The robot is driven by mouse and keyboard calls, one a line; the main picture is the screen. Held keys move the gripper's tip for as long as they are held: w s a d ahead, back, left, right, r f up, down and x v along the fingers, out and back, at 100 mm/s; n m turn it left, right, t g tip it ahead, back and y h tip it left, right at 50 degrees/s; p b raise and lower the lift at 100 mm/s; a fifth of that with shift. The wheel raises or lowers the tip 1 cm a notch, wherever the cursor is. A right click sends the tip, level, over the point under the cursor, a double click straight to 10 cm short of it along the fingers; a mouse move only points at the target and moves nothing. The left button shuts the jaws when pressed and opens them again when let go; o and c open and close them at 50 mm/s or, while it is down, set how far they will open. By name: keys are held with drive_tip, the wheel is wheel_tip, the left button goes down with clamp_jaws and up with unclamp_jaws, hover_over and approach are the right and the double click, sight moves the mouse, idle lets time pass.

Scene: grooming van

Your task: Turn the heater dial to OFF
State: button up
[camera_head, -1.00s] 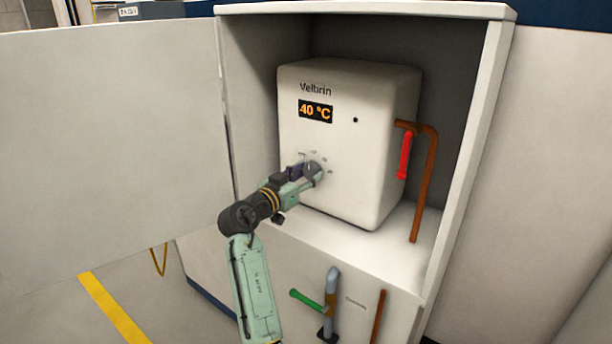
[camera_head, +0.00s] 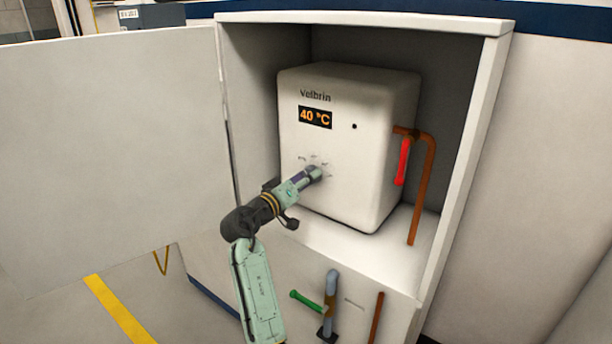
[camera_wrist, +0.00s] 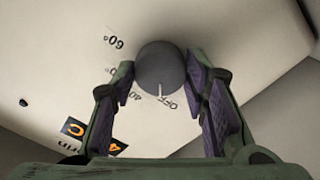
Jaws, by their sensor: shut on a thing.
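The white Velbrin heater (camera_head: 346,185) stands inside the open cabinet, and its display (camera_head: 315,117) reads 40 °C. The round dark grey dial (camera_wrist: 162,66) is on its front face, ringed by printed marks including 60, 40 and OFF. The dial's white pointer line lies between 40 and OFF, close to the OFF mark (camera_wrist: 171,103). My gripper (camera_head: 314,174) reaches the heater front and is shut on the dial, one finger at each side. In the head view my gripper mostly hides the dial.
The cabinet door (camera_head: 110,150) is swung open to the left of my arm. A copper pipe (camera_head: 424,190) and a red handle (camera_head: 403,162) are at the heater's right side. A green lever (camera_head: 306,300) and more pipes stick out below the shelf.

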drive_tip(key=shift+r+n+p, duration=0.1)
drive_tip(key=shift+n+p, duration=0.35)
drive_tip(key=shift+n, duration=0.65)
drive_tip(key=o, duration=1.2)
drive_tip(key=shift+c, duration=0.2)
drive_tip(key=shift+a, duration=0.1)
drive_tip(key=v, duration=1.2)
